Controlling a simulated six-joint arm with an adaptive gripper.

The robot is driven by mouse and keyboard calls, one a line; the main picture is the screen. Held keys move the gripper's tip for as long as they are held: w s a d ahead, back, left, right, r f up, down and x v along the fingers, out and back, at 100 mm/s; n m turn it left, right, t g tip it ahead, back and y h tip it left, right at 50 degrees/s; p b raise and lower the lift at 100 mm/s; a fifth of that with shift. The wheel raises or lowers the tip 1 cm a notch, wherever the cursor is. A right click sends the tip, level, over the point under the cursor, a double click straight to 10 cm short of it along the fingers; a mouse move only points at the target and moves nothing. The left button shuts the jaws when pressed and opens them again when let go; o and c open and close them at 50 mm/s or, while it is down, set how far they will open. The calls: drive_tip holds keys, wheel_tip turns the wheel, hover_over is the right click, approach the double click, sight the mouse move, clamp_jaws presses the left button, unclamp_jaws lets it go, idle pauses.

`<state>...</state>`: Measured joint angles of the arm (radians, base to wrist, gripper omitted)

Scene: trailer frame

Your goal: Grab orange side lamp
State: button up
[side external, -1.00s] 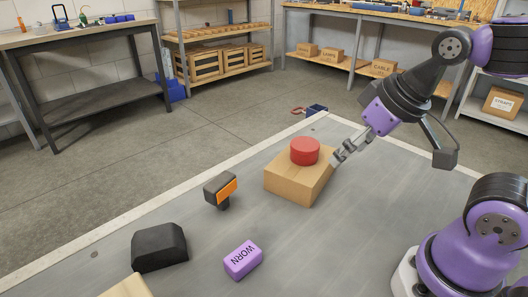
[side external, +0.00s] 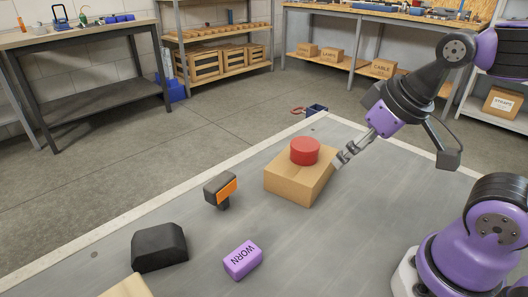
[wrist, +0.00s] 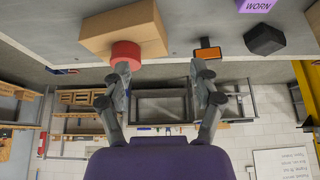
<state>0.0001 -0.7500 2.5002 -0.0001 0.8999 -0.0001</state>
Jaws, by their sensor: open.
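The orange side lamp (side external: 228,190) has an orange face in a black housing on a short black stem. It stands upright on the grey table, left of a cardboard box. In the wrist view the lamp (wrist: 207,53) is upside down near the top, right of the box. My gripper (side external: 342,160) is just right of the box, apart from the lamp, with the box between them. In the wrist view my gripper (wrist: 160,72) has its two fingers spread with nothing between them.
The cardboard box (side external: 290,187) carries a red round piece (side external: 305,150) close to my gripper. A purple block marked WORN (side external: 243,260) and a black block (side external: 159,247) lie nearer the camera. The grey tabletop (side external: 190,215) is clear around the lamp.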

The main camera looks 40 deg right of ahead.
drive_tip(key=o, duration=0.5)
drive_tip(key=shift+c, duration=0.2)
drive_tip(key=n+y, duration=0.1)
drive_tip(key=n, duration=0.1)
approach(222, 181)
drive_tip(key=shift+t, duration=0.4)
drive_tip(key=x, duration=0.5)
drive_tip(key=shift+s+a+f, duration=0.15)
drive_tip(key=shift+s+f, duration=0.1)
drive_tip(key=shift+f, duration=0.15)
drive_tip(key=shift+x, duration=2.85)
